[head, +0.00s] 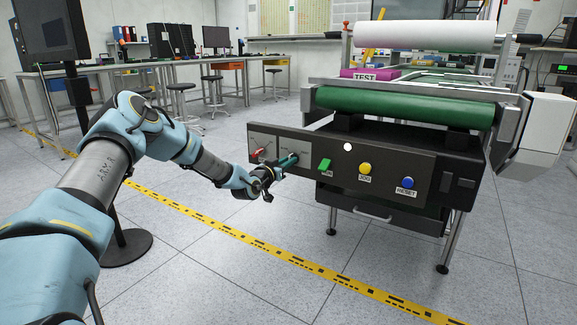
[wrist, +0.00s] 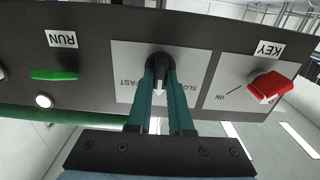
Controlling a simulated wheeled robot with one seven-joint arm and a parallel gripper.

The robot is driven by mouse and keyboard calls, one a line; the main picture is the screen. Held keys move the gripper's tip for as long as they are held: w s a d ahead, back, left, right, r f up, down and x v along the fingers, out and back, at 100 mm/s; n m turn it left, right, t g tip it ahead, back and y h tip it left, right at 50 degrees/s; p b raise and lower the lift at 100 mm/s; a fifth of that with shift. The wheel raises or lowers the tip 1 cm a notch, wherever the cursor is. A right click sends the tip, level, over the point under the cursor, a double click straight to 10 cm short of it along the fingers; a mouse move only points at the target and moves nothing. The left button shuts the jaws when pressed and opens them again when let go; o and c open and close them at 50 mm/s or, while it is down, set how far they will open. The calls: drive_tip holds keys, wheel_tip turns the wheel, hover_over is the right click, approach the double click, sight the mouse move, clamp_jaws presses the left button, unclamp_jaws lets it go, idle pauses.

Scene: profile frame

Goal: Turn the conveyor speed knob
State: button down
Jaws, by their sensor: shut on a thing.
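The conveyor speed knob (wrist: 157,59) is black with a white pointer, on a pale plate (wrist: 124,82) lettered FAST and SLOW, which appears upside down in the wrist view. My gripper (wrist: 160,75) has its two teal fingers closed on the knob, one on each side. The pointer shows between the fingers, along their length; its exact setting is hard to read. In the head view my gripper (head: 290,160) reaches the left part of the black control panel (head: 437,161), and the knob there is hidden by the fingers.
A red key switch (wrist: 268,86) sits beside the speed plate. On its other side are a green RUN switch (head: 324,165) and a white lamp (head: 347,147), then a yellow JOG button (head: 364,168) and blue RESET button (head: 407,183). Open floor lies before the conveyor.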

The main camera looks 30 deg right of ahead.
drive_tip(key=n+b, duration=0.1)
drive_tip(key=n, duration=0.4)
drive_tip(key=n+b, duration=0.1)
drive_tip(key=n, duration=0.3)
drive_tip(key=shift+w+a+f+n, duration=0.1)
drive_tip(key=shift+w+f+n, duration=0.05)
drive_tip(key=shift+n, duration=0.25)
idle(0.4)
drive_tip(key=c, duration=0.8)
unclamp_jaws()
drive_tip(key=p+v, duration=0.1)
drive_tip(key=v, duration=0.9)
drive_tip(key=shift+s+a, duration=0.2)
drive_tip(key=shift+a, duration=0.15)
